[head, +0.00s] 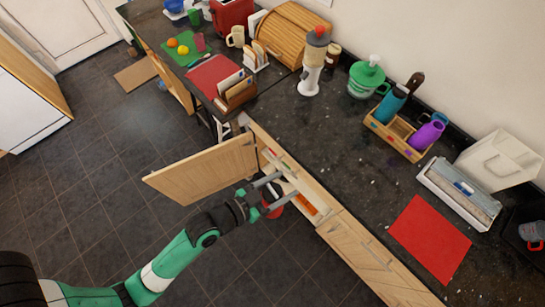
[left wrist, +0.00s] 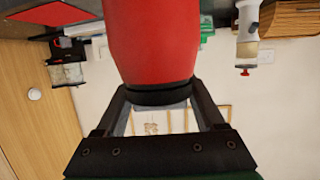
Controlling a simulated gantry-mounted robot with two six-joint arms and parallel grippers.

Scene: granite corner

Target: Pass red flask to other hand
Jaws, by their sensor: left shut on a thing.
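The red flask (left wrist: 152,42) fills the upper middle of the left wrist view, with a dark band at the end nearest my gripper. The fingers of my left gripper (left wrist: 158,100) are on either side of that end, shut on it. In the head view, my left gripper (head: 274,193) holds the flask (head: 273,213) beside the cabinet fronts, and the fingers partly hide it. My right gripper is in neither view.
A wooden cabinet door (head: 205,170) stands open left of my left gripper. The dark counter (head: 340,150) carries a bottle crate (head: 398,138), a white dispenser (head: 313,65) and a red mat (head: 428,238). The tiled floor (head: 100,180) at left is mostly clear.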

